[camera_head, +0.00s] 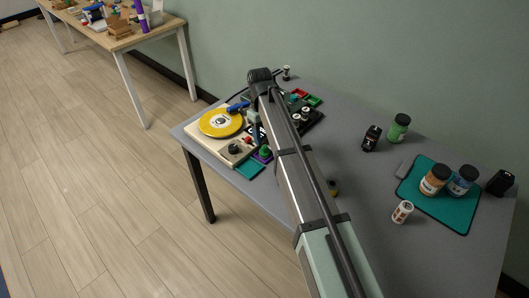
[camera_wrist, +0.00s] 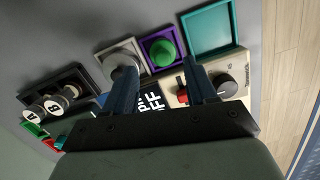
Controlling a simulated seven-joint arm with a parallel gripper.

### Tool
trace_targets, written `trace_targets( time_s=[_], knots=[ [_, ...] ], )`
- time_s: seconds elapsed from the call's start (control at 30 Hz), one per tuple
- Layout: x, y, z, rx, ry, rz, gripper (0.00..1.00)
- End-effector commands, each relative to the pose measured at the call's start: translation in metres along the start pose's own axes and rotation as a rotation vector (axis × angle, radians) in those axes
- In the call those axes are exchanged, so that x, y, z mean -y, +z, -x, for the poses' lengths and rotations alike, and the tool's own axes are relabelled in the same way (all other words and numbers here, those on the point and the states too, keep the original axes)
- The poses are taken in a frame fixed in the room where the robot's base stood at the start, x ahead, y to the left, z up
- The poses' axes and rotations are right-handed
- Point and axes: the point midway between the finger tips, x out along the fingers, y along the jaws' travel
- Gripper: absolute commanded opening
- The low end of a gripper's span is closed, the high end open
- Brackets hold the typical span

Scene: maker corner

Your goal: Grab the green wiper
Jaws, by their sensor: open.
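A green round-topped piece (camera_wrist: 162,52) sits in a small purple square tray (camera_wrist: 148,66) in the wrist view. It also shows as a small green spot in the head view (camera_head: 265,151). I cannot tell from its shape whether it is the wiper. My gripper (camera_wrist: 160,82) is open, its two dark blue fingers pointing toward the trays. The green piece lies beyond the gap between the fingertips, and nothing is held. The left finger overlaps the grey knobbed piece (camera_wrist: 122,62) in the picture; I cannot tell if they touch.
A teal tray (camera_wrist: 207,30) lies beside the purple one. A cream turntable deck with a yellow disc (camera_head: 220,122) and a dark knob (camera_wrist: 224,86) is close by. A teal mat (camera_head: 440,218) with jars is at right.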

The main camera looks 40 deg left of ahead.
Motion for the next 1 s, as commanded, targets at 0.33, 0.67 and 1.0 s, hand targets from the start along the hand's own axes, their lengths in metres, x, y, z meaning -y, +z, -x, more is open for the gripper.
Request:
trace_targets(
  time_s=[0.33, 0.67, 1.0],
  knots=[
    [0.001, -0.001, -0.017, -0.001, 0.0, 0.0, 0.56],
    [0.004, -0.004, -0.057, 0.001, -0.001, 0.0, 0.56],
    [0.003, -0.005, -0.064, -0.002, 0.001, -0.001, 0.56]
  ],
)
